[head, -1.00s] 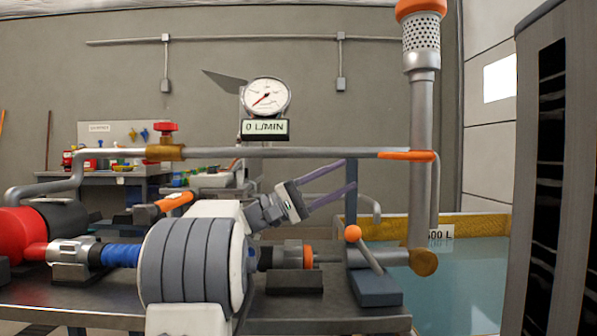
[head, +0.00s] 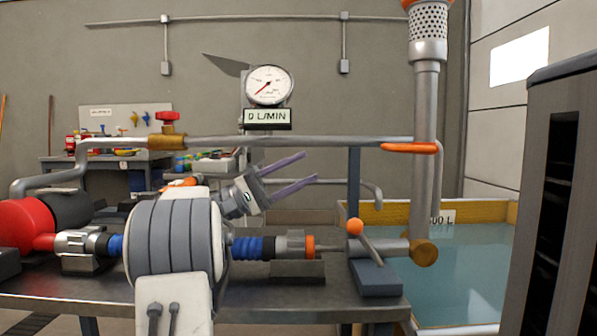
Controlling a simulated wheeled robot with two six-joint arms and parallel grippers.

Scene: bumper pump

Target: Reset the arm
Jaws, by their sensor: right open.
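My right gripper (head: 309,166) is open and empty, its two purple fingers pointing up and to the right. It shows in front of the pipework, below the horizontal pipe (head: 300,141) and left of the blue-grey post (head: 354,180). The rest of my arm, with a large grey ribbed joint, covers part of the bench's middle. A lever with an orange ball (head: 355,226) leans up-left from a blue-grey block (head: 375,279) at the bench's right end, apart from the gripper in the picture. My left gripper is not in view.
A dial gauge (head: 269,84) stands above a display (head: 267,118) reading 0 L/MIN. Blue ribbed couplings (head: 252,248) and a red motor (head: 22,226) sit on the metal bench (head: 300,296). A water tank (head: 470,262) is at the right, beside a dark slotted cabinet (head: 550,200).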

